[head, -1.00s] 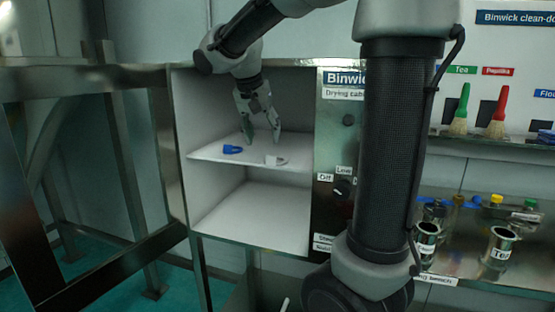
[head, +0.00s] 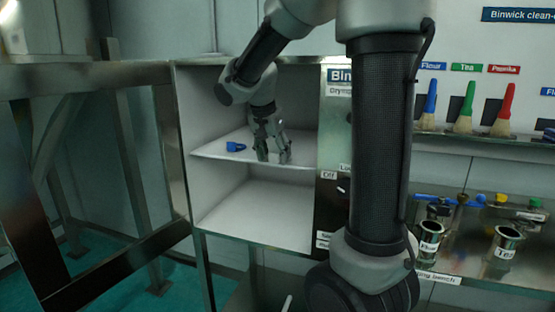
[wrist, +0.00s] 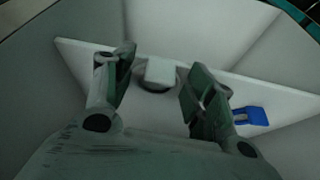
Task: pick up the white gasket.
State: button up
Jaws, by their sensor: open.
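The white gasket (wrist: 160,72) lies on the upper shelf of the drying cabinet. In the wrist view it is a small white tab with a greyish round part, between and just beyond my fingertips. My gripper (head: 274,157) is open, pointing down close to the shelf, and its fingers also show in the wrist view (wrist: 159,68). The fingers stand on either side of the gasket, with no clear contact. In the head view my gripper hides most or all of the gasket.
A blue gasket-like piece (head: 236,146) lies on the same shelf (head: 212,152), left of my gripper; in the wrist view it is outside the right finger (wrist: 248,115). Cabinet walls and a top edge surround my arm. The lower compartment (head: 262,210) is empty.

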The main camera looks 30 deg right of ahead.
jog(key=shift+c, duration=0.2)
jog(key=c, duration=0.9)
jog(key=shift+o, duration=0.2)
jog(key=shift+r, duration=0.1)
